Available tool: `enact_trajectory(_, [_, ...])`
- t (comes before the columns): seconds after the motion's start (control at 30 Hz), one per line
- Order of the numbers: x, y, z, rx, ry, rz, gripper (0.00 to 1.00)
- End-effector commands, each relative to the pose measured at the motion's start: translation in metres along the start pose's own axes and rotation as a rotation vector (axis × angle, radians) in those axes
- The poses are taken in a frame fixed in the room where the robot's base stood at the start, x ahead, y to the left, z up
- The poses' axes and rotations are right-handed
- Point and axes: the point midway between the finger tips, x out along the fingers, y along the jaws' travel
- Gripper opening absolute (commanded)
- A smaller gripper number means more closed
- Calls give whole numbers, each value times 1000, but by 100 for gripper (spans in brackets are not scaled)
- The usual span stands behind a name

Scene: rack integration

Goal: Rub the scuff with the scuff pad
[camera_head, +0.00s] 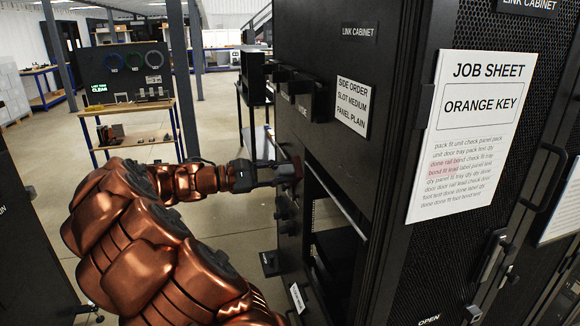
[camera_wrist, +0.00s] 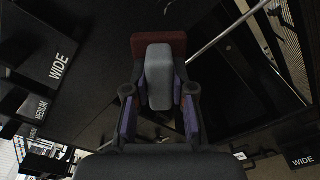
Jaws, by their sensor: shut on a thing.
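My gripper (camera_head: 262,174) is shut on the scuff pad (camera_head: 294,168), at the front of the black link cabinet (camera_head: 400,75). In the wrist view the pad has a grey handle (camera_wrist: 159,78) between the purple-lined fingers of my gripper (camera_wrist: 160,105). A dark red block (camera_wrist: 142,45) forms its far end, facing the black panel. I cannot tell whether the red face touches the panel. The scuff does not show in either view; the pad or gripper may hide it.
An open bay (camera_head: 338,225) with a pale rod (camera_head: 335,198) lies right of my gripper. Black holders (camera_head: 300,85) stick out above it. A job sheet (camera_head: 472,135) hangs on the cabinet side. A workbench (camera_head: 135,105) stands behind at left, with clear floor before it.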

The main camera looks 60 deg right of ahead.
Motion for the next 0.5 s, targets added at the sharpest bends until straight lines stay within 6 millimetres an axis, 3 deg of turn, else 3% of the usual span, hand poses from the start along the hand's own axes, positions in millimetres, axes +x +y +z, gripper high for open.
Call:
enact_trajectory(0.2, [19,5,18,2,-65,8,0])
enact_trajectory(0.5, [36,5,19,2,-69,6,0])
